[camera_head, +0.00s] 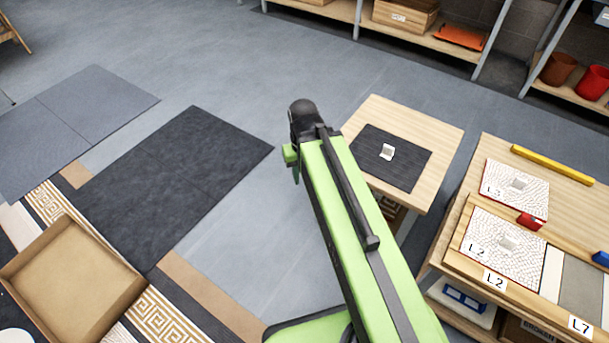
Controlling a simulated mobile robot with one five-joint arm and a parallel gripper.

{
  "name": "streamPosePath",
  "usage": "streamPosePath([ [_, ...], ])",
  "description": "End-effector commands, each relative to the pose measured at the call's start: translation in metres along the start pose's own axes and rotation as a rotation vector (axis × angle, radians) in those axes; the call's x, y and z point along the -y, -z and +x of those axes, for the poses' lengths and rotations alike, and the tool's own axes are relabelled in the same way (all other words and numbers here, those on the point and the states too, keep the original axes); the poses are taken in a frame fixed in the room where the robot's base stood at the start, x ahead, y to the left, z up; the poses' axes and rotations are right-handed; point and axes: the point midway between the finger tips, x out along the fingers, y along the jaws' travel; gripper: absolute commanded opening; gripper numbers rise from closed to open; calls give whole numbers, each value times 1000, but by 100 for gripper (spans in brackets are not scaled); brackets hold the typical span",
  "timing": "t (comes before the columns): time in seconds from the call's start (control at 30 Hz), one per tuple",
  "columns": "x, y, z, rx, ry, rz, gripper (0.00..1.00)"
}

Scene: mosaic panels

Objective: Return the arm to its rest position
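My green arm (345,205) reaches up from the bottom edge through the middle of the head view. It ends at a dark rounded joint (303,112) with a small green part at its left side. The joint appears in front of the floor, just left of a small wooden table (440,131). No gripper fingers show; they are out of view or hidden behind the arm. I cannot tell whether the gripper holds anything.
The small table carries a dark mat (408,178) with a small white piece (387,152). A workbench (570,190) with mosaic panels stands at right, shelves (340,12) at the back. An open cardboard box (70,275) is at lower left. Dark floor panels (190,165) lie left; grey floor is free beyond.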

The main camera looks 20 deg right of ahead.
Motion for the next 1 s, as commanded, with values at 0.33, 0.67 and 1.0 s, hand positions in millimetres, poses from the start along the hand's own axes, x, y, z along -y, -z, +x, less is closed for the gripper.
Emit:
streamPosePath([
  [0.33,8,0,-1,1,7,20,33],
  [0.67,7,0,-98,0,6,19,33],
  [1.0,7,0,-184,0,6,19,33],
])
